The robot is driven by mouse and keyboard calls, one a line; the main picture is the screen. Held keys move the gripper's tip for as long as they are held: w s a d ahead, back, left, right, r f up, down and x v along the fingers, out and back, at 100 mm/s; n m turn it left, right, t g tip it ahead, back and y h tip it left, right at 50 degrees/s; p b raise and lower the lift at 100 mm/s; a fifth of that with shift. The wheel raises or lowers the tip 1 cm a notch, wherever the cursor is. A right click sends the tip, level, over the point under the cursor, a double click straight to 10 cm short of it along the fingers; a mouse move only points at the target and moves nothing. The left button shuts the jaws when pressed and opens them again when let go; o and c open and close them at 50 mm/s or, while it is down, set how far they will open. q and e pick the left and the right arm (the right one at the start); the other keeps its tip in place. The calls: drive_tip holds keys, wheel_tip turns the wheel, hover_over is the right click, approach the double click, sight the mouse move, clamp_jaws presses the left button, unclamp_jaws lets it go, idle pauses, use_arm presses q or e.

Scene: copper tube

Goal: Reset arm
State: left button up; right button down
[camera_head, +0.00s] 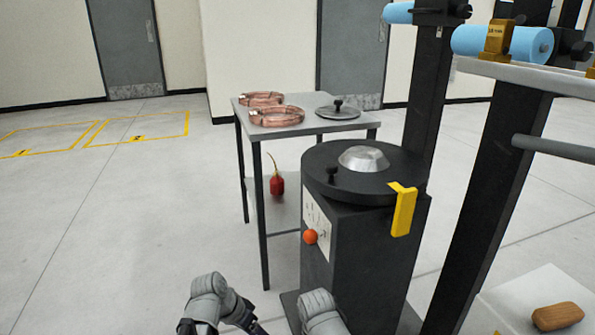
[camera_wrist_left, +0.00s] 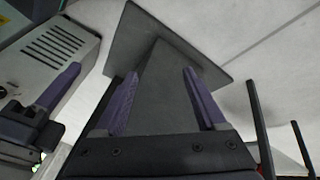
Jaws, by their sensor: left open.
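In the left wrist view my left gripper (camera_wrist_left: 160,71) is open, with its two purple fingers apart and nothing between them. The dark pedestal of the machine stands behind the fingers. A single purple finger of what looks like my right gripper (camera_wrist_left: 62,86) shows at the left of that view; its opening cannot be made out. In the head view, grey links of my arms show at the bottom edge, and neither gripper is visible. Copper tube coils (camera_head: 277,116) lie on the grey side table (camera_head: 345,126), beside a dark disc with a knob (camera_head: 338,110).
A black round-topped machine (camera_head: 330,170) with a silver cone, yellow bracket (camera_head: 403,210) and orange knob (camera_head: 310,236) stands ahead. A dark frame with blue rollers (camera_head: 505,43) is at right. A red bottle (camera_head: 276,183) sits under the table.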

use_arm(q)
drive_tip(key=s+a+f+n+y, duration=0.2)
drive_tip(key=a+n+y, duration=0.2)
drive_tip(key=a+n, duration=0.2)
drive_tip(key=s+d+r+m+g+y+p, duration=0.25)
drive_tip(key=s+d+r+p, duration=0.25)
drive_tip(key=d+r+p, duration=0.55)
wheel_tip(320, 180, up, 37)
drive_tip(key=p, duration=3.7)
drive_tip(key=shift+s+a+r+m+t+h, duration=0.15)
drive_tip(key=shift+s+a+m+t+h, duration=0.1)
drive_tip(key=shift+a+m+t+h, duration=0.15)
drive_tip(key=shift+d, duration=0.15)
